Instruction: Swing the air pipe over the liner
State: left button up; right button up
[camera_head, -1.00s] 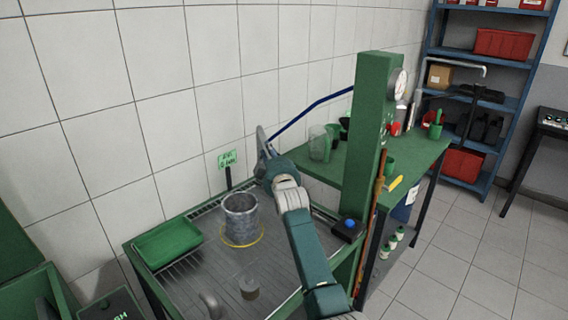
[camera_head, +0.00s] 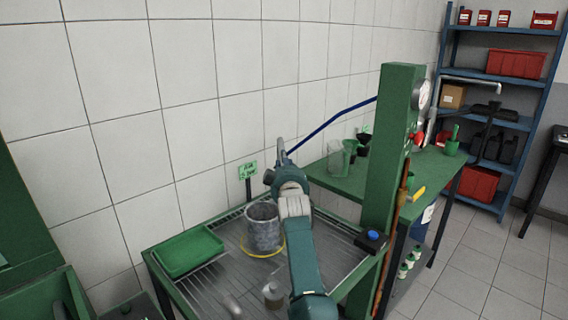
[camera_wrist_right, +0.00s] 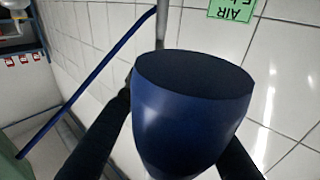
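The air pipe (camera_head: 335,118) is a thin blue tube from the green column (camera_head: 393,150) down to my right gripper (camera_head: 281,158). In the right wrist view its dark blue end piece (camera_wrist_right: 190,115) sits between the two black fingers, which touch its sides. The gripper appears shut on it. The liner (camera_head: 264,230) is a grey metal cylinder standing upright on the grated bench, with a yellow ring (camera_head: 264,254) around its foot. The gripper is above and behind the liner, slightly right of it in the picture. My left gripper is not in view.
A green AIR sign (camera_head: 248,170) stands by the tiled wall, close to the gripper; it also shows in the right wrist view (camera_wrist_right: 232,10). A green tray (camera_head: 187,252) lies left of the liner. A green table (camera_head: 345,180) with glass jars stands behind the column.

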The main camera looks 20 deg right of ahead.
jog(key=shift+o, duration=0.6)
jog(key=shift+d, duration=0.1)
jog(key=shift+v, duration=3.75)
